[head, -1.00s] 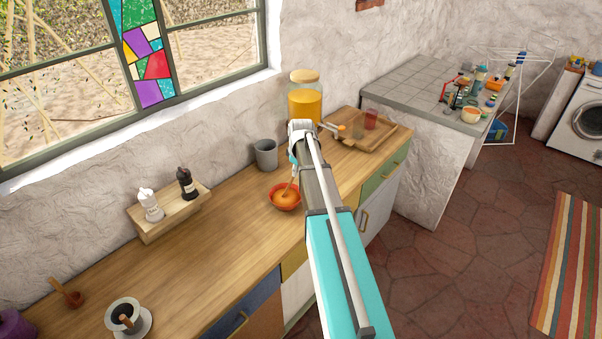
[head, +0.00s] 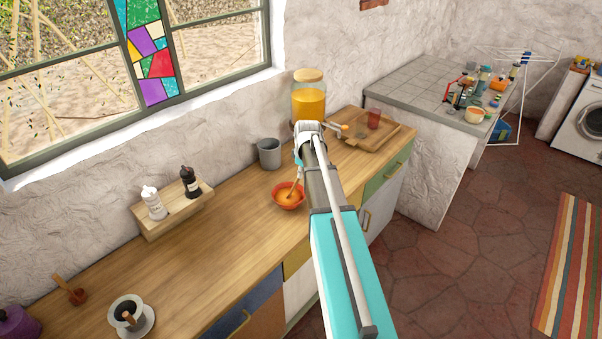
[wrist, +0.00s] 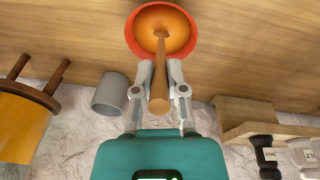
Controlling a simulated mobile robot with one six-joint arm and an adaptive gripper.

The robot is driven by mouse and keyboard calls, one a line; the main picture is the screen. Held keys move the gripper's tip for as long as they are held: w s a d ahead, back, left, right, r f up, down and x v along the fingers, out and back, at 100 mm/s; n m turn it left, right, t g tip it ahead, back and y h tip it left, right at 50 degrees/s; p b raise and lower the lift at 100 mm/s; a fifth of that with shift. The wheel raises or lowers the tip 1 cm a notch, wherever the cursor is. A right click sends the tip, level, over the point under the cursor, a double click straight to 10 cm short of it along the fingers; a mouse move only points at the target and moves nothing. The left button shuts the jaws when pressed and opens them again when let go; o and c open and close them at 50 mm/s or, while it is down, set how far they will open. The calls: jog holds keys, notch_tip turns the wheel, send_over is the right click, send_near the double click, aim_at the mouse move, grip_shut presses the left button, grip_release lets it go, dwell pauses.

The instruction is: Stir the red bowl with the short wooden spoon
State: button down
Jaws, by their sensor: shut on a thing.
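The red bowl (head: 289,203) stands on the wooden counter and holds an orange content. In the wrist view the red bowl (wrist: 131,36) is at the top, beyond the fingertips. The short wooden spoon (head: 294,189) leans in the bowl with its lower end in the orange content; in the wrist view its handle (wrist: 158,90) runs back between the fingers. My gripper (wrist: 159,72) is shut on this handle, above the bowl's near rim. In the head view my arm hides most of the gripper.
A grey cup (head: 269,153) stands behind the bowl. A jar with orange content (head: 308,101) and a wooden tray (head: 392,143) are to the right. A wooden rack with two bottles (head: 178,221) is to the left. The counter (head: 232,240) left of the bowl is clear.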

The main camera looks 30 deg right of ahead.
notch_tip(320, 180, up, 6)
jog(key=s+p, duration=0.2)
jog(key=p, duration=0.3)
jog(key=shift+d+f, duration=0.2)
jog(key=shift+d, duration=0.2)
jog(key=shift+s, duration=0.1)
